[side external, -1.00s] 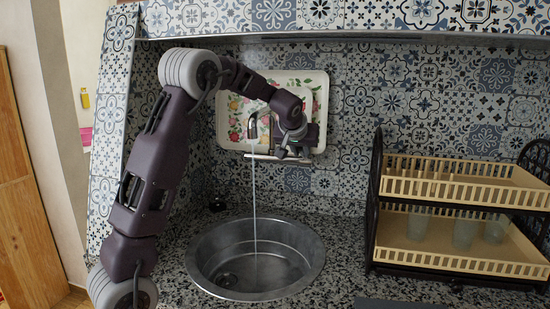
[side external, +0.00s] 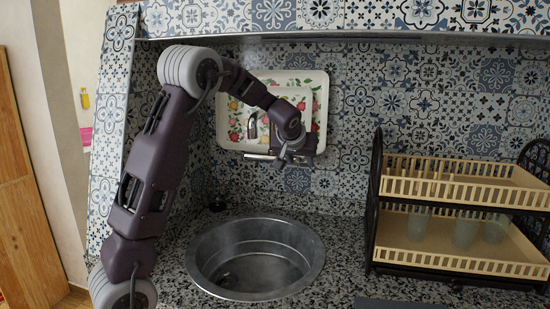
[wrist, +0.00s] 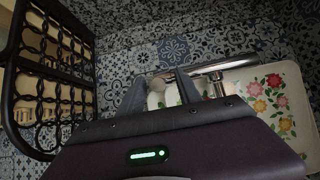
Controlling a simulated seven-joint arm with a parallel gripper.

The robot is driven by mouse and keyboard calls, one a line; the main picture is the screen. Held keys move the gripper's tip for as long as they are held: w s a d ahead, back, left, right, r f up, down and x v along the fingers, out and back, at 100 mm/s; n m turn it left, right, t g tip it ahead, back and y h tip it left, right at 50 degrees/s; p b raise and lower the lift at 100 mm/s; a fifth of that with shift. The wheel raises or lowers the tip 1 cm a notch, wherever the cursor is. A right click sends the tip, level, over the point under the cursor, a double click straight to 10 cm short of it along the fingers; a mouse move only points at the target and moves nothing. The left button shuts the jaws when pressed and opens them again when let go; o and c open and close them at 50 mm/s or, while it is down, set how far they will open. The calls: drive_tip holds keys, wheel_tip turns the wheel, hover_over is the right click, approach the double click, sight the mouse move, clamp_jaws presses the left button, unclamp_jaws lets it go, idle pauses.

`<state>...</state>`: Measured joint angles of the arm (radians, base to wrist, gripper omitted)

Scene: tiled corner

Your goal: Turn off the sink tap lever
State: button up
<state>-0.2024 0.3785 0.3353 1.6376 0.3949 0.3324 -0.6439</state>
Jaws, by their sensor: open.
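The sink tap's curved metal spout (side external: 252,127) stands out in front of the floral tray on the tiled wall. No water runs from it. A short horizontal metal bar (side external: 259,156) shows below the spout, just left of my gripper (side external: 287,156). In the wrist view the metal bar (wrist: 228,63) crosses just beyond the fingertips of my gripper (wrist: 160,87). The two fingers are apart with nothing seen between them. Whether a finger touches the bar, I cannot tell. The round steel sink basin (side external: 312,262) lies below, with its drain at the lower left.
A floral tray (side external: 314,80) stands against the wall behind the tap. A two-tier dish rack (side external: 455,262) with several cups is on the right; its black side (wrist: 15,65) shows at left in the wrist view. The granite counter (side external: 335,232) between sink and rack is clear.

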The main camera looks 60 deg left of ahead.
drive_tip(key=v, duration=0.7)
drive_tip(key=shift+s+d+r, duration=0.1)
drive_tip(key=shift+r, duration=0.05)
drive_tip(key=s+d+f+m+h, duration=0.2)
drive_tip(key=s+d+m, duration=0.1)
drive_tip(key=s+d, duration=0.5)
drive_tip(key=s+d+f+m+g+h, duration=0.1)
drive_tip(key=s+d+f+m+h, duration=0.1)
drive_tip(key=s+d, duration=0.7)
drive_tip(key=s+d+f+m+h, duration=0.2)
drive_tip(key=s+d, duration=0.6)
drive_tip(key=s, duration=0.4)
drive_tip(key=shift+s+d+f+m+h, duration=0.15)
drive_tip(key=shift+s+d+m+h, duration=0.3)
drive_tip(key=shift+m, duration=0.55)
drive_tip(key=shift+w, duration=0.1)
